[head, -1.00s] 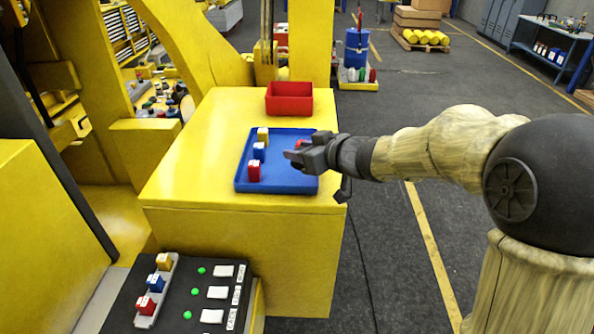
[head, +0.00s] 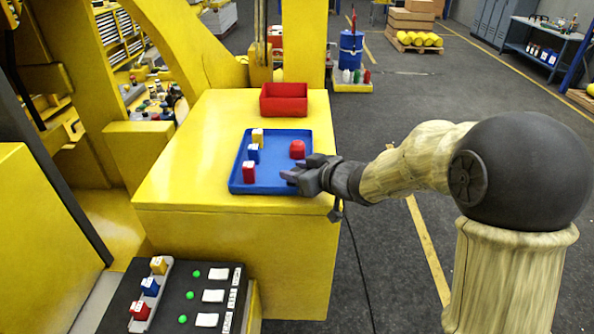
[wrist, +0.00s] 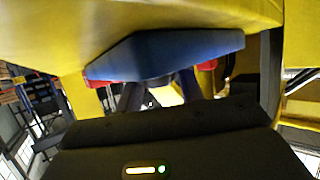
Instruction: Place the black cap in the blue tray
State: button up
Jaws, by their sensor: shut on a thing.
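The blue tray (head: 270,180) lies on the yellow block, and it shows as a blue edge in the wrist view (wrist: 170,55). My gripper (head: 290,177) is over the tray's front right part. Its two fingers show in the wrist view (wrist: 160,98). It is shut on a small dark thing, taken as the black cap, which blends with the dark fingers; its outline is not clear. I cannot tell whether it touches the tray. No other black cap is seen.
An empty red bin (head: 284,99) stands behind. A button panel (head: 190,292) is in front.

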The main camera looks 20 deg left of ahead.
jog(key=o, duration=1)
jog(key=shift+f, duration=0.1)
jog(key=shift+d+r, duration=0.1)
jog(key=shift+r, duration=0.1)
jog(key=v, duration=1.1)
jog(key=shift+s+d+b, duration=0.2)
jog(key=shift+d+b, duration=0.15)
jog(key=shift+b, duration=0.1)
jog(key=shift+r, duration=0.1)
